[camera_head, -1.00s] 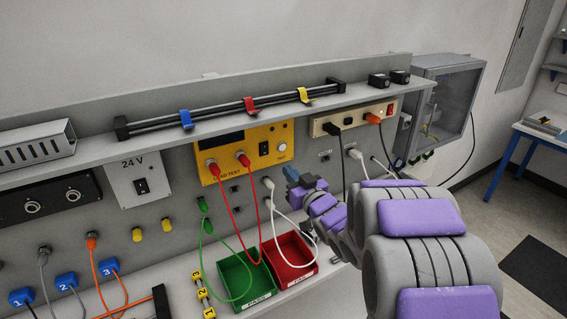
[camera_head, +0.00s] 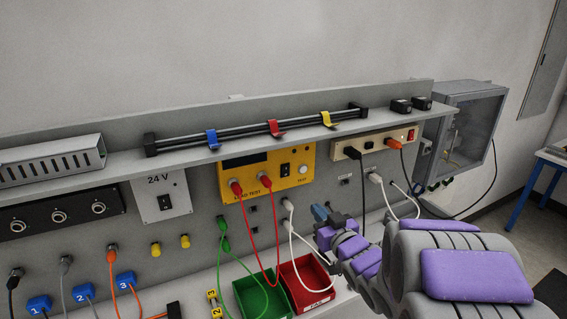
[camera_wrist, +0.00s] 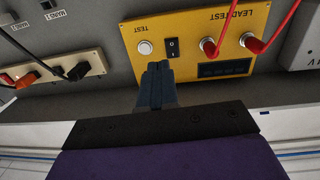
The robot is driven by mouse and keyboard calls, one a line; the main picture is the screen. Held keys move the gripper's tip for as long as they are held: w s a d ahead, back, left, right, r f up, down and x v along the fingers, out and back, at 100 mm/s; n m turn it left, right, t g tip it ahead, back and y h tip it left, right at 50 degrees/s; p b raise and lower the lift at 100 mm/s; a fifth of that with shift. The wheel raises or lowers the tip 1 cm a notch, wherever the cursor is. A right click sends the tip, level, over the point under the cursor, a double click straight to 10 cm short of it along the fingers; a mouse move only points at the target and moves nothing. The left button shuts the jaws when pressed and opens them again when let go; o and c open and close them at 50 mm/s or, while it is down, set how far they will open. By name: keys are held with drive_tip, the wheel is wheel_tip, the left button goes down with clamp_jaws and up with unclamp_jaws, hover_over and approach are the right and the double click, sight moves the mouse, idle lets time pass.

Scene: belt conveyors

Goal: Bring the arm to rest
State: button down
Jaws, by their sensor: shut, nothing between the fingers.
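My grey and purple arm reaches in from the lower right of the head view. My gripper (camera_head: 319,212) is at its far end, in front of the grey panel, below and right of the yellow lead test box (camera_head: 268,172). In the wrist view the blue-grey fingers of my gripper (camera_wrist: 159,68) are together and hold nothing. There they overlap the lower edge of the yellow lead test box (camera_wrist: 190,40), near its white test button (camera_wrist: 145,47). Whether they touch anything is not clear, but a gap seems to show in the head view.
A red bin (camera_head: 306,286) and a green bin (camera_head: 262,300) stand below my gripper. Red leads (camera_head: 275,235) and a white cable (camera_head: 291,232) hang close to its left. A power strip (camera_head: 372,145) is above it. A grey cabinet (camera_head: 465,130) stands at the right.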

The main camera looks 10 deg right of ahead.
drive_tip(key=s+d+f+m+g+h, duration=0.2)
drive_tip(key=s+d+f+g+h, duration=0.1)
drive_tip(key=s+g, duration=0.3)
drive_tip(key=s+d+f+m+g+h, duration=0.1)
drive_tip(key=s+d+f+g+h, duration=0.2)
drive_tip(key=s, duration=0.6)
drive_tip(key=s+a+g, duration=0.3)
drive_tip(key=s, duration=0.6)
drive_tip(key=s+a+g+y, duration=0.1)
drive_tip(key=s+a+g, duration=0.2)
drive_tip(key=s, duration=0.6)
drive_tip(key=s+a+f+g, duration=0.1)
drive_tip(key=s+a+g, duration=0.2)
drive_tip(key=s, duration=0.6)
drive_tip(key=shift+s+a+g, duration=0.15)
drive_tip(key=shift+a+g, duration=0.05)
drive_tip(key=shift+g, duration=0.3)
drive_tip(key=shift+a, duration=0.1)
